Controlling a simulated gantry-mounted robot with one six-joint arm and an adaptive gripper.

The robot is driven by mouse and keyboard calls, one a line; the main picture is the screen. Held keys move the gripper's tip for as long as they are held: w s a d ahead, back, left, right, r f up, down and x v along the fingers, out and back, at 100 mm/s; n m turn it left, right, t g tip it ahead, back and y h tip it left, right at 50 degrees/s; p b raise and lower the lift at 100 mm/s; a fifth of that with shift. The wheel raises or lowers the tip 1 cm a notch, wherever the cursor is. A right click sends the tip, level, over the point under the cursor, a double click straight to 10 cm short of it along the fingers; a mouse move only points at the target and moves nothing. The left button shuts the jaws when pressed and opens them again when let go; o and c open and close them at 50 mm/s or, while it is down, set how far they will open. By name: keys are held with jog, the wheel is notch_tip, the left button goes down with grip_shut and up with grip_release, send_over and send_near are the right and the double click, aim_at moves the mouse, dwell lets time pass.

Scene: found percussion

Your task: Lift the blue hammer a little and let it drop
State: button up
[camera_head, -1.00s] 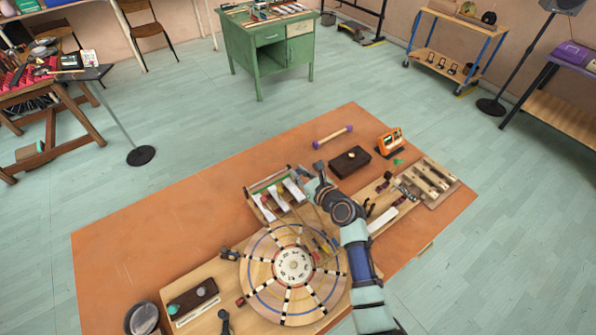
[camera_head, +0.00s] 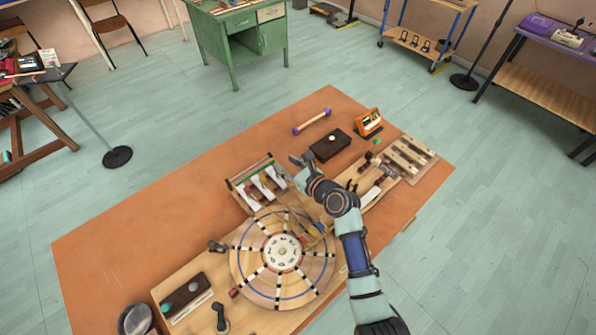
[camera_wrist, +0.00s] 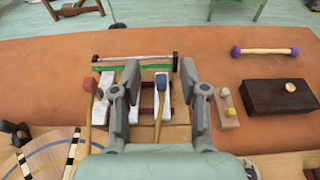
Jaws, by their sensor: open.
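The blue hammer (camera_wrist: 161,84) lies over the white bars of a small wooden rack in the wrist view, its head pointing away and its wooden handle toward me. My gripper (camera_wrist: 158,70) is open, one finger on each side of the blue head, with gaps on both sides. I cannot tell how high the fingers are above it. A red-headed hammer (camera_wrist: 89,85) lies outside the left finger. In the head view my gripper (camera_head: 299,163) is at the right end of the rack (camera_head: 240,198); the blue hammer is hard to make out there.
A small block with yellow and white pegs (camera_wrist: 228,111) is just right of my gripper. Beyond it are a dark box with a gold knob (camera_wrist: 278,99) and a purple-ended stick (camera_wrist: 264,51). A round striped wooden disc (camera_head: 250,275) lies nearer. The table's left side is clear.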

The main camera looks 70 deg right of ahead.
jog(key=v, duration=0.8)
jog(key=shift+s+a, duration=0.25)
